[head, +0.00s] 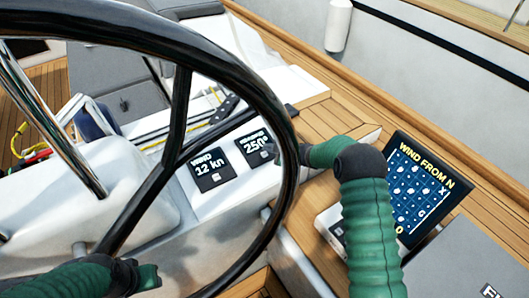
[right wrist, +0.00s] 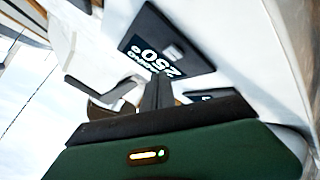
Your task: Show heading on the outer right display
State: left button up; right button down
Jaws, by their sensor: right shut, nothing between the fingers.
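Two dark square displays sit side by side on the white console behind the wheel. The right display (head: 255,147) reads 250° under a small label that is hard to read in the head view. The left display (head: 209,170) reads WIND 12 kn. My right gripper (head: 279,153) is shut and empty, at the right edge of the right display. In the right wrist view the 250° display (right wrist: 165,42) appears upside down, close beyond the fingertips (right wrist: 159,78); contact cannot be told. My left gripper (head: 148,277) is low at the left, its fingers unclear.
The black steering wheel (head: 232,72) arches in front of the console, its rim close to my right gripper. A larger screen (head: 421,187) reading WIND FROM N stands right of my right arm. A metal rail (head: 50,118) rises at the left.

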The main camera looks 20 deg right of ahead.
jog(key=r+p, duration=0.1)
jog(key=s+r+p, duration=0.1)
jog(key=r, duration=0.1)
jog(key=shift+d+r, duration=0.1)
jog(key=shift+w, duration=0.1)
dwell(0.5)
